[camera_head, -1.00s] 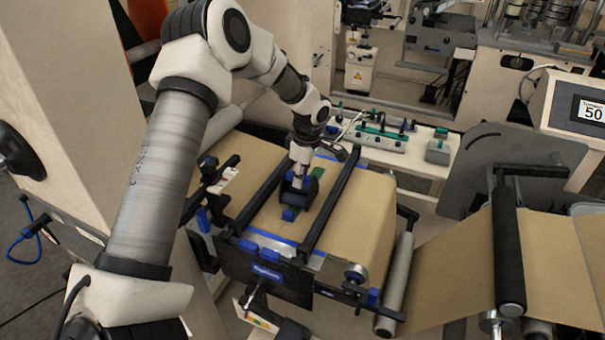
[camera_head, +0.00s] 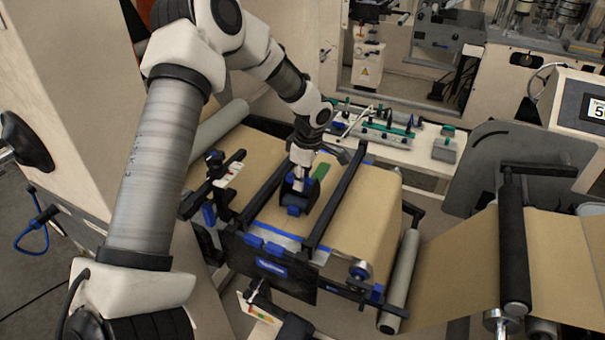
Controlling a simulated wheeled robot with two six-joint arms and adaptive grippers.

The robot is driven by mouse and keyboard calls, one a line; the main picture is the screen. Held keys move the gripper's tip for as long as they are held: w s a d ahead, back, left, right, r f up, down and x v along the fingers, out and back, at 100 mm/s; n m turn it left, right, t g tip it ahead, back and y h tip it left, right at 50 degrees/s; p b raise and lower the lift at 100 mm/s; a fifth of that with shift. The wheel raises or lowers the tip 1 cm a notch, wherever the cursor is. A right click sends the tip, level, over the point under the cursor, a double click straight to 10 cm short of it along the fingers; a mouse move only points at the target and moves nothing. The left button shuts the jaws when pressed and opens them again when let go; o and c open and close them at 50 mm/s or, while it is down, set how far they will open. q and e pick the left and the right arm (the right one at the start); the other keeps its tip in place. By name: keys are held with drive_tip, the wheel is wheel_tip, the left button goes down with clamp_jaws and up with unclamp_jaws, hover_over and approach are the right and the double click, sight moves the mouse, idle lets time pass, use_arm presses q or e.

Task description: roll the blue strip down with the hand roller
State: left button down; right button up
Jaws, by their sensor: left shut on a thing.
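My left gripper (camera_head: 298,178) reaches down over the kraft web between two dark rails. It is shut on the hand roller (camera_head: 297,198), a dark tool with blue parts, which sits low at the web surface. I cannot tell whether the roller presses on the web. A green strip (camera_head: 321,171) shows on the web just behind and to the right of the roller. A blue strip (camera_head: 272,238) runs across the front edge of the web, nearer than the roller. My right gripper is not in view.
The dark rails (camera_head: 337,195) flank the roller on both sides. A black plate (camera_head: 268,268) with a blue label hangs in front. Kraft paper (camera_head: 455,262) runs right past a grey roller (camera_head: 400,280). A bench (camera_head: 385,139) with green-handled tools stands behind.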

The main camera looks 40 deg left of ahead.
use_arm(q)
drive_tip(key=shift+r, duration=0.1)
drive_tip(key=shift+w+r, duration=0.15)
drive_tip(key=shift+r, duration=3.25)
